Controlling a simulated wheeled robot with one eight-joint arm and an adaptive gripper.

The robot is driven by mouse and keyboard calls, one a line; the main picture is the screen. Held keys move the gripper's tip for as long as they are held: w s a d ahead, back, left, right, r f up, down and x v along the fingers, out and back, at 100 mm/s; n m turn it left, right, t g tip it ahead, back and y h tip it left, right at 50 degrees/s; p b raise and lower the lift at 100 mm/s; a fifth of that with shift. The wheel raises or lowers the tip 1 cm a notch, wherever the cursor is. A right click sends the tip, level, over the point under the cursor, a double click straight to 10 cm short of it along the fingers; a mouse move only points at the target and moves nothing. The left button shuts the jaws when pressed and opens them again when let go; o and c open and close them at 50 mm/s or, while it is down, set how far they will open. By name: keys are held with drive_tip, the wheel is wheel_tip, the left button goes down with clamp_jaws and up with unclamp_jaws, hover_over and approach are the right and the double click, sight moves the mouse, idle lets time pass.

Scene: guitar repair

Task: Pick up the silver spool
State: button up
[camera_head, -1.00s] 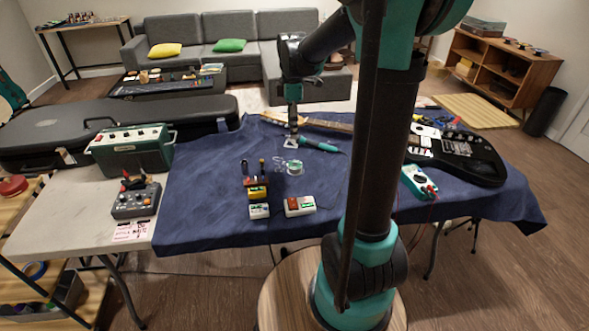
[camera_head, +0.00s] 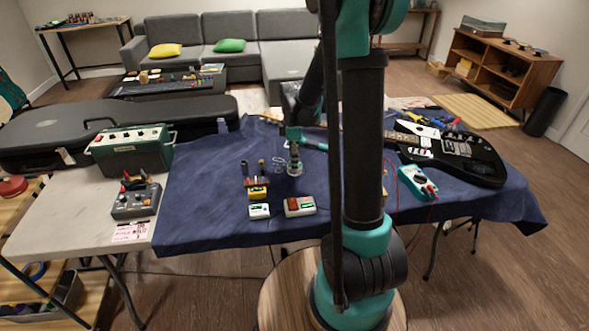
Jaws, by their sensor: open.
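The silver spool (camera_head: 295,171) is small and round and stands on the blue cloth near the middle of the table. My gripper (camera_head: 294,164) points straight down right over it, with its fingers at the spool. The gripper hides most of the spool, so I cannot tell whether the fingers touch it. The gripper is open.
Loose wire (camera_head: 279,164) lies just left of the spool, and a teal-handled tool (camera_head: 314,145) behind it. Small boxes (camera_head: 300,206) sit in front. A black guitar (camera_head: 460,158) and a multimeter (camera_head: 417,182) lie right, a green amplifier (camera_head: 131,148) left.

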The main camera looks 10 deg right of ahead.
drive_tip(key=shift+w+f, duration=0.1)
drive_tip(key=shift+f, duration=1.3)
drive_tip(key=c, duration=1.2)
drive_tip(key=shift+o, duration=0.2)
